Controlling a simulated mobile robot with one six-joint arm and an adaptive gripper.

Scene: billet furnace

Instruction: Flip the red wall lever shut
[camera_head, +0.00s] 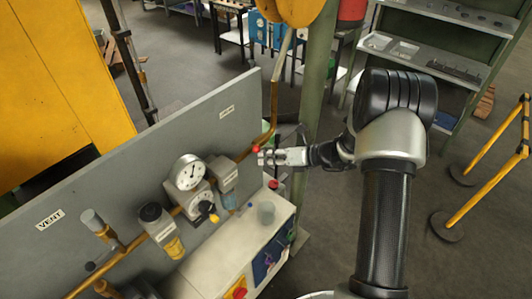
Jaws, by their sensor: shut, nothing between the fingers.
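A small red knob (256,149) shows beside the copper pipe on the grey wall panel; it looks like the end of the red wall lever. The rest of the lever is hidden or too small to make out, so its position is unclear. My gripper (264,158) is shut and empty, reaching in from the right with its fingertips right at the red knob. I cannot tell whether they touch it. A second small red part (273,184) shows just below my gripper.
A pressure gauge (188,172), filter bowls and pipe fittings stick out from the grey panel (160,150), left of my gripper. A white control cabinet (238,245) stands below. A green post (318,75) rises just behind. Yellow barriers (490,145) stand at right.

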